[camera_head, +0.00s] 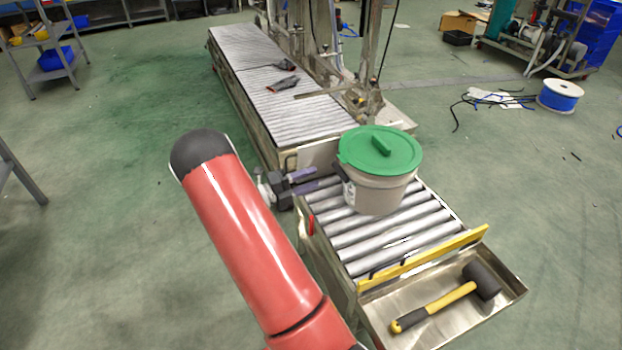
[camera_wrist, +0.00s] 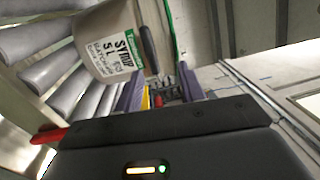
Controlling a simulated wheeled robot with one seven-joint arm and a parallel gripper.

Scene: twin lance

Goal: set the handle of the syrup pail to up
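The syrup pail (camera_head: 375,192) is a whitish tub with a green lid (camera_head: 400,152), upright on the near roller conveyor. In the wrist view the pail (camera_wrist: 90,38) shows a label reading SYRUP 5 L. A dark bar that looks like the handle's grip (camera_wrist: 148,48) lies low against its side, so the handle appears down. The rest of the handle is hard to make out. My gripper (camera_head: 316,180) is left of the pail, beside its wall. Its purple fingers are apart in the wrist view (camera_wrist: 160,90), with nothing visibly held between them. I cannot tell whether they touch the handle.
Rollers (camera_head: 405,240) extend in front of the pail. A yellow bar (camera_head: 425,258) and a metal tray (camera_head: 445,325) with a mallet (camera_head: 440,304) are at the near end. A longer conveyor (camera_head: 300,108) stands behind. Green floor at left is open.

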